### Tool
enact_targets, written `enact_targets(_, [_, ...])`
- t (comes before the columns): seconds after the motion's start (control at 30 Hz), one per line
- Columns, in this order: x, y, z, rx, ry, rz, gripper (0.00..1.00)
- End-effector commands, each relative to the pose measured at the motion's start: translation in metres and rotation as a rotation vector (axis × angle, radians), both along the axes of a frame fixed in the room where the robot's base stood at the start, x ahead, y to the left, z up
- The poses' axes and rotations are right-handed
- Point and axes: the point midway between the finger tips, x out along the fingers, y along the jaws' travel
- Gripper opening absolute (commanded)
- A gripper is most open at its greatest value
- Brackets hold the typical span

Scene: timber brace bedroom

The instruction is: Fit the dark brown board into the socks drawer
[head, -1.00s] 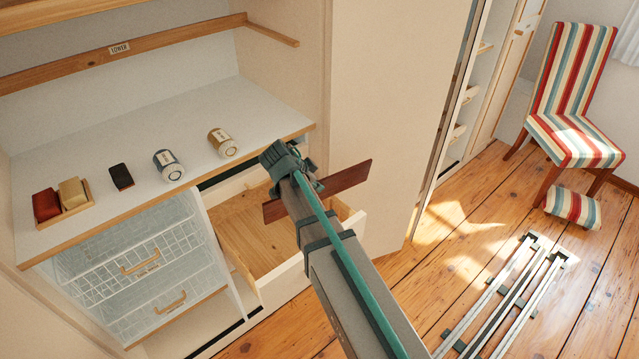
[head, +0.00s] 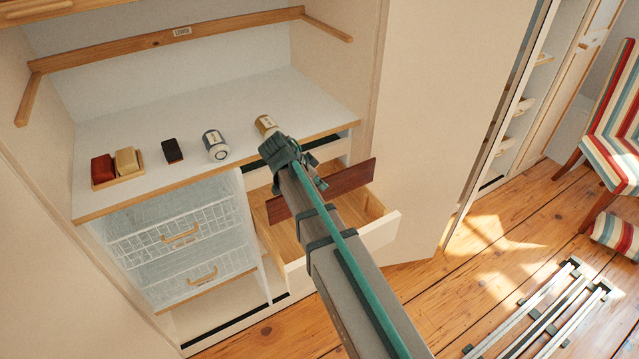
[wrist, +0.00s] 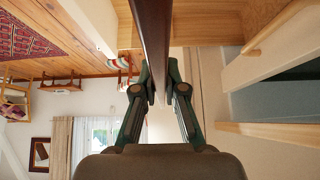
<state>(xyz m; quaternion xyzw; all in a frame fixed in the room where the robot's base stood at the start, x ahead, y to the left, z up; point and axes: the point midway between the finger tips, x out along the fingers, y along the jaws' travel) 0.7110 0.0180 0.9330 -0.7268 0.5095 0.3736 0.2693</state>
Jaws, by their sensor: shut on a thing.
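The dark brown board (head: 347,178) is a thin strip held by my gripper (head: 312,181). It is above the open wooden drawer (head: 381,231) at the right of the cabinet, lying lengthwise across its opening. I cannot tell whether its lower edge is inside the drawer. In the wrist view the board (wrist: 152,30) runs away from between the fingers of my gripper (wrist: 160,88), which are shut on it. My arm hides part of the drawer's front and interior. No socks label shows.
A white worktop (head: 250,108) above the drawer holds a soap tray (head: 118,182), a small dark block (head: 172,151), a grey-banded jar (head: 215,146) and a gold-banded jar (head: 265,124) close to my gripper. Wire baskets (head: 180,238) are left of the drawer. Rails (head: 545,320) lie on the floor.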

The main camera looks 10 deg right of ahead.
Motion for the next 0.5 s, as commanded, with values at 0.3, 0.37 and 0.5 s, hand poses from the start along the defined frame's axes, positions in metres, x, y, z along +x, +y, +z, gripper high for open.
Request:
enact_targets(0.3, [0.000,0.000,-0.011,-0.001,0.001,-0.001,0.00])
enact_targets(0.37, [0.000,0.000,-0.014,-0.001,0.001,-0.001,0.00])
enact_targets(0.5, [0.000,0.000,-0.022,-0.001,0.001,-0.001,0.00])
